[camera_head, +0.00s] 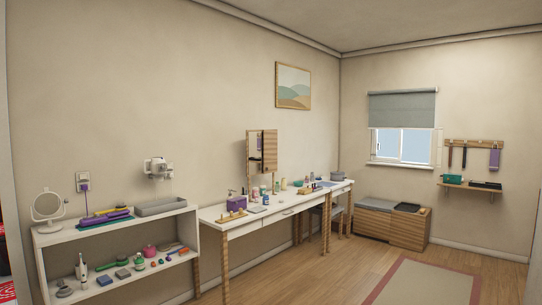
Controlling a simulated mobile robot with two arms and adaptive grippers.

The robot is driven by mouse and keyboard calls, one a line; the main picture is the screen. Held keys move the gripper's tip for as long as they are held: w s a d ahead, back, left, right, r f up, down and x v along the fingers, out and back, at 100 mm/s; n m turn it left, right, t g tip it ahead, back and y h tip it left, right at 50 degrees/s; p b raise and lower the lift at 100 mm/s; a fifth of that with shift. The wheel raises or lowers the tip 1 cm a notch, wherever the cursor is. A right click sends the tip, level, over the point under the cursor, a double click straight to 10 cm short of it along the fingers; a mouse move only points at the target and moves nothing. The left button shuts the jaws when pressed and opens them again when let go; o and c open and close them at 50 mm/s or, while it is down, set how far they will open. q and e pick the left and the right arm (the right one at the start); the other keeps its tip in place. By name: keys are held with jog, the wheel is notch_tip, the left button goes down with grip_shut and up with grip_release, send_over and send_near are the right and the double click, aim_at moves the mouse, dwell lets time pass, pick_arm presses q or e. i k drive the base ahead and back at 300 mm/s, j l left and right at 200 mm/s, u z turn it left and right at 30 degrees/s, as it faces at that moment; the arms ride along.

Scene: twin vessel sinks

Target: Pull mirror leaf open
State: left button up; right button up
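A wood-framed mirror (255,160) stands upright at the back of the white dressing table, against the left wall. A wooden panel, apparently its leaf (270,151), shows at its right side; it is too small to tell how far it stands open. A small round mirror (47,206) on a stand is on the white shelf unit at the left. Neither of my grippers is in view.
The white dressing table (247,222) carries several small bottles and a purple box (236,203). The white shelf unit (119,233) holds several small items. A stool (338,213) is by the table's far end. A wooden bench (391,227) stands below the window. A rug (425,284) lies on open floor.

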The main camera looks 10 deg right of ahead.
aim_at(270, 137)
jog(key=i+z, duration=0.2)
jog(key=i, duration=1)
jog(key=i+l+z, duration=0.15)
jog(key=i, duration=0.45)
jog(key=i+z, duration=0.2)
jog(key=i, duration=0.35)
jog(key=i+j+z, duration=0.15)
jog(key=i, duration=0.45)
jog(key=i+j+z, duration=0.2)
jog(key=i, duration=0.35)
jog(key=i+u, duration=0.15)
jog(key=i, duration=0.25)
jog(key=i+l+u, duration=0.1)
jog(key=i, duration=0.35)
jog(key=i+l+u, duration=0.15)
jog(key=i, duration=0.25)
jog(key=i+l+u, duration=0.15)
jog(key=i, duration=0.25)
jog(key=l, duration=0.1)
